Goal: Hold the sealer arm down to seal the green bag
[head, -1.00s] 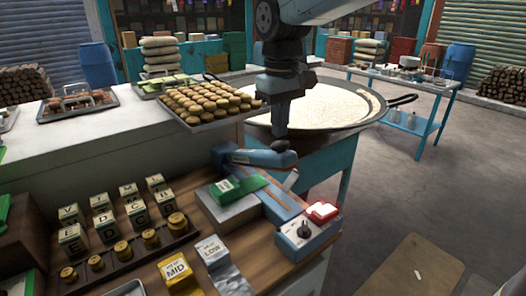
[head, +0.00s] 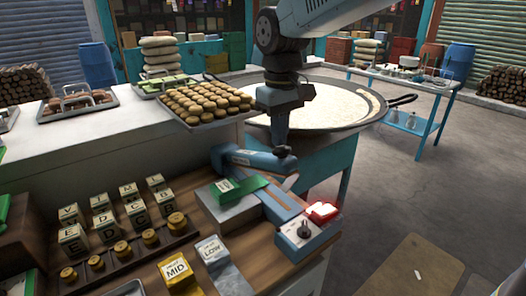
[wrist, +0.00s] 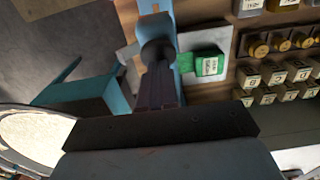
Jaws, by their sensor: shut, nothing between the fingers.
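The sealer (head: 280,206) stands on the wooden counter, with a blue strip and a control box at its right end. Its blue sealer arm (head: 250,158) is angled above the strip, apart from it. A dark round knob (head: 283,152) sits near the arm's free end and also shows in the wrist view (wrist: 157,50). My gripper (head: 281,145) is shut and empty, its tips at the knob from above and apparently touching it. In the wrist view, my fingers (wrist: 158,92) point at the knob. The green bag (head: 238,188) lies across the sealer's grey plate, its label up.
The control box has a dial and a red lamp (head: 322,210). Yellow (head: 178,272) and silver (head: 212,252) packets lie at the front. Lettered blocks and brass weights are at left. A tray of round pieces (head: 208,102) and a wide pan (head: 335,105) are behind.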

